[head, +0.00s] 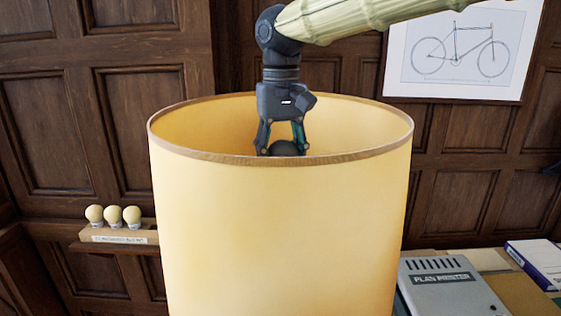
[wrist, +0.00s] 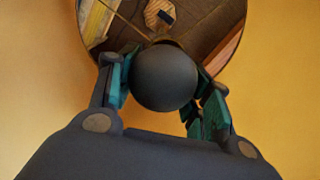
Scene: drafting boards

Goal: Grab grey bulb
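The grey bulb (wrist: 164,79) is a dark round globe inside a large cream lampshade (head: 280,235) with a tan rim. In the head view only the top of the bulb (head: 286,148) shows above the near rim. My gripper (head: 282,147) reaches down into the shade from above, with a finger on either side of the bulb. In the wrist view the teal finger pads of my gripper (wrist: 164,84) flank the bulb closely at left and right. I cannot tell whether both pads press on it. The bulb's lower part and socket are hidden.
The shade wall surrounds my gripper. Several pale bulbs, three in a row (head: 114,216), stand on a wooden rack at the left. A grey box marked "PLAN PRINTER" (head: 449,290) lies at the lower right. A bicycle drawing (head: 462,50) hangs on the panelled wall.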

